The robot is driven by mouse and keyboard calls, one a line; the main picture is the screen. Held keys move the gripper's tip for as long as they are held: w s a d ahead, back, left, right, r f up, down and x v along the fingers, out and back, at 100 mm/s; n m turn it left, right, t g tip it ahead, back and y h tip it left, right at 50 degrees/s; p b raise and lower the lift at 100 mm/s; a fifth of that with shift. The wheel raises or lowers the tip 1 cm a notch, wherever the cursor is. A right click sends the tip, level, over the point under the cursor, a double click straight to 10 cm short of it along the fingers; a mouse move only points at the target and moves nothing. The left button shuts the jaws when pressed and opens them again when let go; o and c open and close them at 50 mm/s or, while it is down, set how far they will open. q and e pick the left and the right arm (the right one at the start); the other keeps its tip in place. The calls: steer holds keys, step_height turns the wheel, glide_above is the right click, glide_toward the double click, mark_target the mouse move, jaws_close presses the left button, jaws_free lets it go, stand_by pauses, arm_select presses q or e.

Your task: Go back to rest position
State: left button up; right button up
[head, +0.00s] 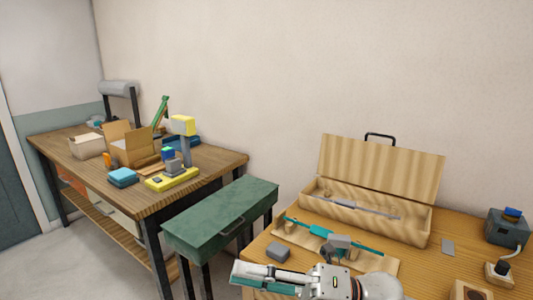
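My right gripper (242,274) is low in the head view, over the front of the right-hand wooden table. Its arm comes in from the bottom edge. I cannot tell whether its fingers are open or shut, and I see nothing clearly held in it. Just behind it, a teal rod (365,247) with a thicker middle lies across a wooden board (290,236). A grey piece in front partly covers the rod. A thin grey rod (350,206) lies inside an open wooden case (405,225). My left gripper is not in view.
A small grey block (278,251) is close behind the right gripper. A dark device (507,228) stands at the right. A green metal chest (222,217) stands left of the table. A cluttered workbench (205,183) fills the far left.

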steer(key=w+d+f+m+t+h, duration=0.3)
steer(key=d+f+m+t+h, duration=0.25)
steer(key=f+m+t, duration=0.55)
steer(key=w+d+f+m+t+h, duration=0.2)
steer(key=d+f+m+t+h, duration=0.4)
steer(key=m, duration=0.9)
steer(key=s+d+f+m+g+h, duration=0.3)
steer(key=s+d+f+m, duration=0.2)
steer(key=s+f, duration=0.3)
steer(key=s+d+f+m+g+h, duration=0.3)
steer(key=s+f, duration=0.5)
steer(key=f, duration=0.8)
steer(key=d+m+g, duration=0.1)
steer(key=d+m, duration=0.1)
steer(key=d, duration=0.1)
steer(key=shift+s+d+f+h+p, duration=0.3)
steer(key=shift+d+h+p, duration=0.05)
steer(key=shift+d+p, duration=0.05)
